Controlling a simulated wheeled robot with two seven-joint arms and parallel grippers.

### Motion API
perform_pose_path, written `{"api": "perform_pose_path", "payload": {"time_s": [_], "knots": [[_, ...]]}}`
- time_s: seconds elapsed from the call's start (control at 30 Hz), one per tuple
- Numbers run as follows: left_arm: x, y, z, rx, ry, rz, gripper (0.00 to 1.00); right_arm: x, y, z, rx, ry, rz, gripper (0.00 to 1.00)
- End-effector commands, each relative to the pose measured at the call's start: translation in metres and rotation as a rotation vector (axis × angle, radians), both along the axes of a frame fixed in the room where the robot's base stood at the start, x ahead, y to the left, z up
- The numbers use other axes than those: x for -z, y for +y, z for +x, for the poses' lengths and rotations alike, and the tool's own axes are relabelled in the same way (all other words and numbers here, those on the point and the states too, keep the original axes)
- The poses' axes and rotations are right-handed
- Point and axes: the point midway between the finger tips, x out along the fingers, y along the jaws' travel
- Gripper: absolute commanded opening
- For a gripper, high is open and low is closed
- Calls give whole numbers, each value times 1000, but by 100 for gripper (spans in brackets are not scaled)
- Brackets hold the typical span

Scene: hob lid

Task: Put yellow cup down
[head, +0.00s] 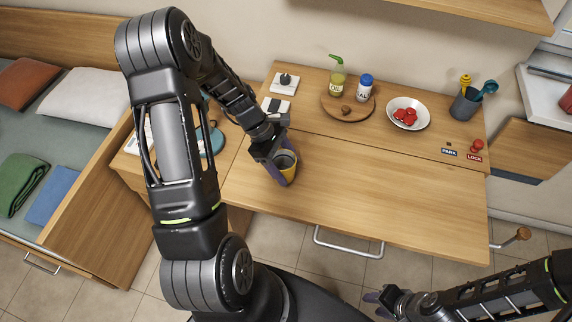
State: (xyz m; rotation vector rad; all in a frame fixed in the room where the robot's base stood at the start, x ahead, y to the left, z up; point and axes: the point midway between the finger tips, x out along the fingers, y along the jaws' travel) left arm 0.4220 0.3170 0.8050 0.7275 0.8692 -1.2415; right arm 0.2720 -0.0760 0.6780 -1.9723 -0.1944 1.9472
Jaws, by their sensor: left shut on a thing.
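The yellow cup (291,177) has a grey inside and is at the left part of the wooden counter top. My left gripper (280,165) reaches down from above, with its purple fingers shut on the cup, one on each side. The cup looks upright or slightly tilted, low over the wood. I cannot tell whether its base touches the surface. My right gripper (377,299) is low in front of the counter, far from the cup. Its purple fingertips show only small, so its opening is unclear.
Bare wood (390,195) stretches right of the cup. Behind are a round board (337,107) with jars, a white bowl (424,114) of red items and a grey utensil pot (465,104). A teal round item (216,141) lies left. A bed (88,117) stands far left.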

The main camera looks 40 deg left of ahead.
Motion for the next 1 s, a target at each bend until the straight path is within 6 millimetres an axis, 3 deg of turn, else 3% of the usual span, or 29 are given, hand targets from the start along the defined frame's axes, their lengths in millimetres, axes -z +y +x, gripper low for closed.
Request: {"api": "perform_pose_path", "payload": {"time_s": [0.3, 0.67, 0.87, 1.0], "knots": [[1, 0, 0, 0, 0, 0, 87, 0, 0, 0, 0, 0, 1, 36], [-4, 2, 0, 0, -1, 0, 87, -1, 0, 0, 0, 0, 0, 36], [-27, 15, -2, -1, -4, 3, 87, 4, 0, 1, -1, -1, 1, 36], [-52, 29, -4, -2, -5, 3, 87, 9, 1, 1, -1, -4, 2, 36]]}}
